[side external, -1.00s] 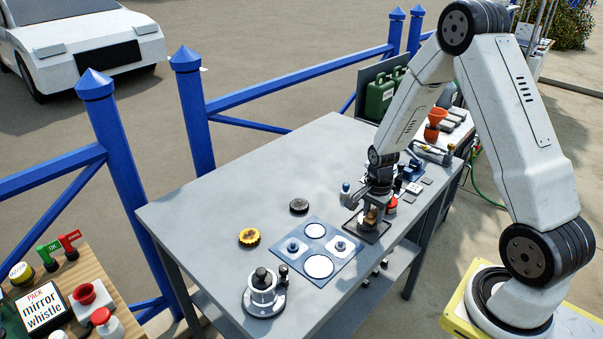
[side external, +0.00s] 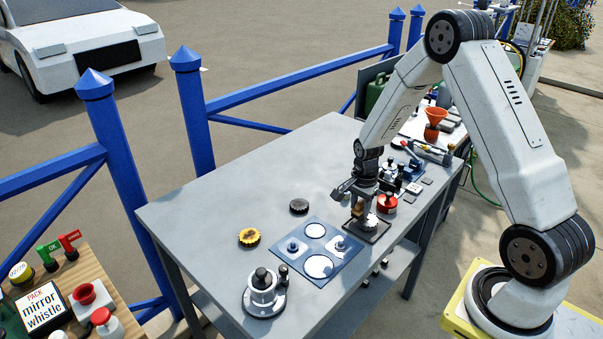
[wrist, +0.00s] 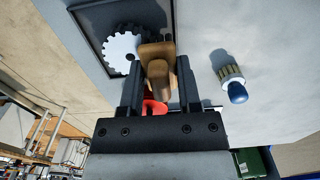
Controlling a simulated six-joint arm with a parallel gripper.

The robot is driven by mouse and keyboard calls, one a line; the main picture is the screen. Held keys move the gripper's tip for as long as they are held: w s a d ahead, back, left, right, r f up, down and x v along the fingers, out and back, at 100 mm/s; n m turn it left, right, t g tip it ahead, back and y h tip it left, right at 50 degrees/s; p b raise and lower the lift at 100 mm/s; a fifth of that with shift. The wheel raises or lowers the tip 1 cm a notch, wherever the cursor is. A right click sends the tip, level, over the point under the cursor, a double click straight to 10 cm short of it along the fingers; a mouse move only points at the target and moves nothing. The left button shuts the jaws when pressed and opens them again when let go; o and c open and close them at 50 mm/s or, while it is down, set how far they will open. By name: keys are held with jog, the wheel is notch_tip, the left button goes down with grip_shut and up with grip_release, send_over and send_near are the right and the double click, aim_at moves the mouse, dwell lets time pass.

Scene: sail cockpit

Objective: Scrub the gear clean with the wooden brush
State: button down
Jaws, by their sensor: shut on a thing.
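My gripper (wrist: 158,85) is shut on the wooden brush (wrist: 156,62), a tan block with a rounded grip. In the side view my gripper (side external: 364,203) points down over the dark shallow tray (side external: 377,236) at the table's right edge, with the brush (side external: 357,210) at its left. The pale toothed gear (wrist: 121,47) lies in the tray (wrist: 88,30) in the wrist view. The brush overlaps the gear's right side in that view; I cannot tell whether they touch. The gear's far side is hidden by the brush and a finger.
The table's far left is clear.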

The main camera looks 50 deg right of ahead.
jog(key=shift+s+a, duration=0.2)
jog(key=shift+s, duration=2.8)
jog(key=shift+w+d, duration=0.15)
jog(key=shift+w, duration=2.75)
jog(key=shift+w+r, duration=0.1)
jog(key=shift+w, duration=0.1)
jog(key=shift+s+r, duration=0.1)
jog(key=shift+r, duration=3.85)
